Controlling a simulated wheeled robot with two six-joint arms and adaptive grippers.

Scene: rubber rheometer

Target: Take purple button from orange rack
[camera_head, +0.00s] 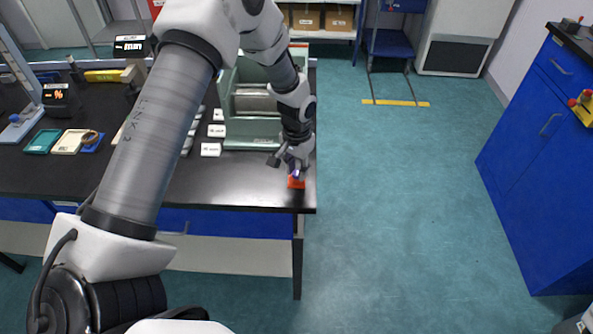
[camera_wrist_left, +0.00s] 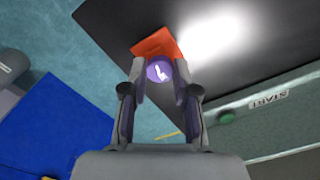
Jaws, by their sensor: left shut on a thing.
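The purple button (camera_wrist_left: 159,70) is a small round disc with a white mark on its face. In the left wrist view it sits between the two fingertips of my left gripper (camera_wrist_left: 158,78), which is shut on it. The orange rack (camera_wrist_left: 155,46) shows just past the button in that view. In the head view the orange rack (camera_head: 296,183) stands at the front right corner of the black table, with my left gripper (camera_head: 294,172) right above it. I cannot tell whether the button still touches the rack. My right gripper is not in view.
A green-grey machine (camera_head: 252,143) stands on the black table (camera_head: 240,188) close behind my left gripper. Small white labelled blocks (camera_head: 211,149) lie left of it. Coloured trays (camera_head: 70,142) lie farther left. Open floor (camera_head: 410,180) is to the right, then a blue cabinet (camera_head: 530,150).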

